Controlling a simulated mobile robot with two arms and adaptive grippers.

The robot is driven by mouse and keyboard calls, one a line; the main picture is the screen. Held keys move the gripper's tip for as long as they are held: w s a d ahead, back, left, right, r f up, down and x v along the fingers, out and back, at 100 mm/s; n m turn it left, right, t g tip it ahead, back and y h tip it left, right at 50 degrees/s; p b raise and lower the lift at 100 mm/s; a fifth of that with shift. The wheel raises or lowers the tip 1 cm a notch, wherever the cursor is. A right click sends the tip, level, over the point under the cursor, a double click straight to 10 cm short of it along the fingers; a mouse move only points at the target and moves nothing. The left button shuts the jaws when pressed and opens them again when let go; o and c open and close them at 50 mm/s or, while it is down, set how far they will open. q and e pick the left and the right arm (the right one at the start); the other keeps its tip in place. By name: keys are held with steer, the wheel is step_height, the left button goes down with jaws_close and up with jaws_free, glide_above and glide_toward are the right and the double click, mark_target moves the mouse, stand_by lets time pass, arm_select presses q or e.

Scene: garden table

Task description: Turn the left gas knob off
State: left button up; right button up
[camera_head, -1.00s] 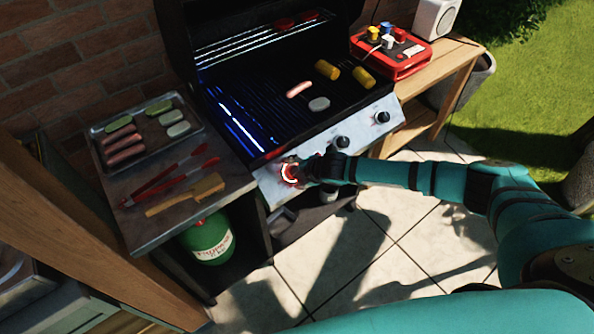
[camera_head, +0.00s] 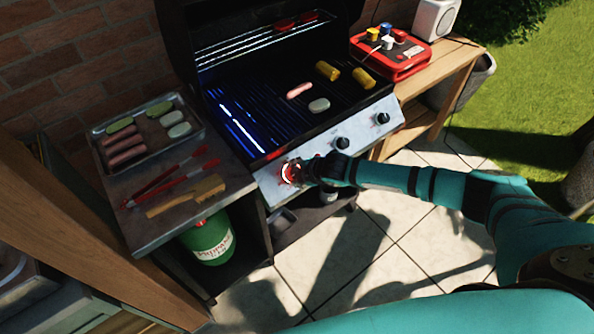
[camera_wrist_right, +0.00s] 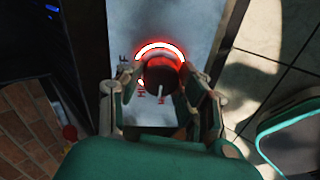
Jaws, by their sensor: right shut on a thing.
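The left gas knob (camera_wrist_right: 162,75) sits on the grill's steel front panel (camera_head: 267,186), with a lit red ring (camera_wrist_right: 160,48) around it. In the right wrist view the knob is dark and its pale mark points down. My right gripper (camera_wrist_right: 163,85) is shut on the knob, one finger on each side. In the head view my right gripper (camera_head: 296,172) covers most of the knob, and part of the red ring (camera_head: 287,172) shows. Blue flames (camera_head: 240,127) burn along the grill's left side. My left gripper is not in view.
Two other knobs, the middle one (camera_head: 342,143) and the right one (camera_head: 382,118), are on the panel. Sausage and corn (camera_head: 327,71) lie on the grate. Tongs (camera_head: 165,182), a brush (camera_head: 190,194) and a food tray (camera_head: 196,122) are on the left side shelf.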

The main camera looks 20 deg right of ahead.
steer(key=m+p, duration=0.1)
steer(key=m, duration=0.3)
steer(key=m+p, duration=0.1)
steer(key=m, duration=0.4)
steer(key=shift+d+f+y, duration=0.1)
steer(key=shift+y, duration=0.2)
steer(key=m+p, duration=0.1)
steer(key=m, duration=0.3)
steer(key=shift+s, duration=0.1)
steer(key=shift+m+t+p, duration=0.3)
steer(key=shift+m+p, duration=0.15)
steer(key=shift+m, duration=1.65)
steer(key=o, duration=1.2)
steer(key=shift+c, duration=0.2)
